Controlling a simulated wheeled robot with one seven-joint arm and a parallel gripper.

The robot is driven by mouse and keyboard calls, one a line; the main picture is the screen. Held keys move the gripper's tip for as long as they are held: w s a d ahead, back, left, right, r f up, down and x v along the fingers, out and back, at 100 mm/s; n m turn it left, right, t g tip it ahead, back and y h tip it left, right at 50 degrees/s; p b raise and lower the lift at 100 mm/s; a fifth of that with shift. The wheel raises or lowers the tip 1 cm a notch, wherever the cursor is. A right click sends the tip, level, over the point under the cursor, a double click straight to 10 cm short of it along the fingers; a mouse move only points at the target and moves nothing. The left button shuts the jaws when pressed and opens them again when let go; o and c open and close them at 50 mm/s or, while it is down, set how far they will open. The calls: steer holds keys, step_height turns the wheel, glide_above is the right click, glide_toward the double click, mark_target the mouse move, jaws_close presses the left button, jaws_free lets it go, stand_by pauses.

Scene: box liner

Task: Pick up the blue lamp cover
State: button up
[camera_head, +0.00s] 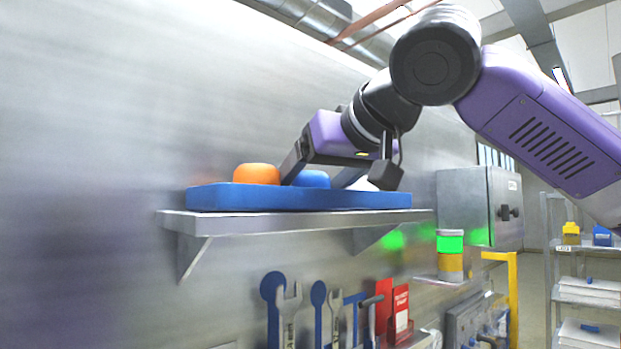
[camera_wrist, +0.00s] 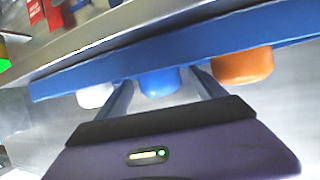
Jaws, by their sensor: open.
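The blue lamp cover (camera_head: 313,179) stands in the blue tray (camera_head: 300,197) on the wall shelf, between an orange cover (camera_head: 257,174) and a white one (camera_head: 362,184). My gripper (camera_head: 312,178) is open, with its fingers reaching down to either side of the blue cover. In the wrist view the blue cover (camera_wrist: 159,83) shows between the two finger tips (camera_wrist: 160,80), with the orange cover (camera_wrist: 243,66) and the white cover (camera_wrist: 95,96) outside them. I cannot tell whether the fingers touch any cover.
The metal shelf (camera_head: 300,222) carries the tray against the wall. Wrenches and red cards (camera_head: 395,305) hang below it. A green and orange signal light (camera_head: 451,244) and a grey wall cabinet (camera_head: 470,205) are to the right. A rack (camera_head: 585,270) stands at far right.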

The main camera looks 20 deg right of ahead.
steer(key=shift+w+f, duration=0.2)
steer(key=shift+w, duration=0.15)
steer(key=shift+c, duration=0.2)
steer(key=c, duration=1.4)
